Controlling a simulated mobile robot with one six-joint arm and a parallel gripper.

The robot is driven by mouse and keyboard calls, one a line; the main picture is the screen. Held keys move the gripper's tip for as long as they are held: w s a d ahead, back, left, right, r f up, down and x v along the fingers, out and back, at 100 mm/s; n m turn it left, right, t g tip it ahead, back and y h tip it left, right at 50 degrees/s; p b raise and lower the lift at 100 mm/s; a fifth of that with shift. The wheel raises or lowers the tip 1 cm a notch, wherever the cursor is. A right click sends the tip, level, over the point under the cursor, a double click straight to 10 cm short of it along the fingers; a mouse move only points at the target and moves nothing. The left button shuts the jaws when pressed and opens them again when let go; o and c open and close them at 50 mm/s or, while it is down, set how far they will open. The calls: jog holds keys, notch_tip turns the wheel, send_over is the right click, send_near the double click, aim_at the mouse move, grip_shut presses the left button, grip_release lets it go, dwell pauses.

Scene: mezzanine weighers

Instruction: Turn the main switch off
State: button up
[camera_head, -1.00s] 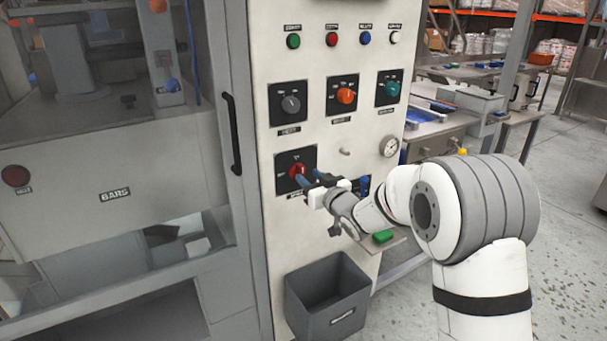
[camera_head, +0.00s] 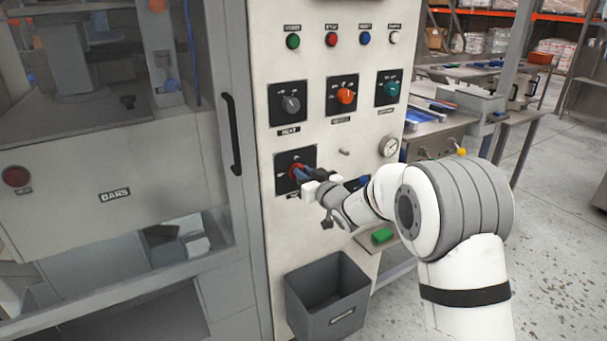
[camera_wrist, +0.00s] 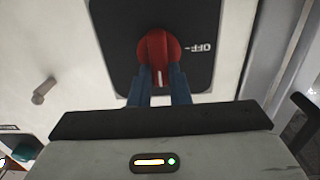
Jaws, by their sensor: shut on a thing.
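The main switch is a red rotary knob (camera_head: 297,171) on a black square plate (camera_head: 283,160) at the lower left of the pale control panel. In the wrist view the red knob (camera_wrist: 158,55) stands between my blue fingertips, its white mark toward me, with "OFF" printed to its right on the plate (camera_wrist: 195,15). My gripper (camera_head: 301,175) is at the knob and shut on it; it also shows in the wrist view (camera_wrist: 159,83). My gripper hides part of the knob and plate in the head view.
Grey (camera_head: 290,104), orange (camera_head: 346,96) and teal (camera_head: 391,89) knobs sit above, with small buttons higher up. A gauge (camera_head: 389,146) and a small peg (camera_head: 344,152) are to the right. A grey bin (camera_head: 328,296) hangs below. A black door handle (camera_head: 231,134) is left.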

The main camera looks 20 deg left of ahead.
jog(key=shift+a, duration=0.1)
grip_shut()
jog(key=shift+f+b, duration=0.15)
jog(key=shift+b, duration=0.35)
jog(key=shift+s+a+f+n+b, duration=0.15)
jog(key=shift+f+n+b, duration=0.15)
jog(key=shift+n+b, duration=2.9)
jog(key=shift+s+a+f+n+b, duration=0.1)
jog(key=shift+s+f+n+b, duration=0.15)
jog(key=shift+n+b, duration=3)
jog(key=shift+s+a+f+n+b, duration=0.1)
jog(key=shift+f+n+b, duration=0.2)
jog(key=shift+n+b, duration=2.9)
jog(key=shift+m+b, duration=0.65)
jog(key=shift+b, duration=0.1)
jog(key=o, duration=0.7)
grip_release()
jog(key=shift+r, duration=0.1)
jog(key=shift+o, duration=0.5)
jog(key=shift+r, duration=0.1)
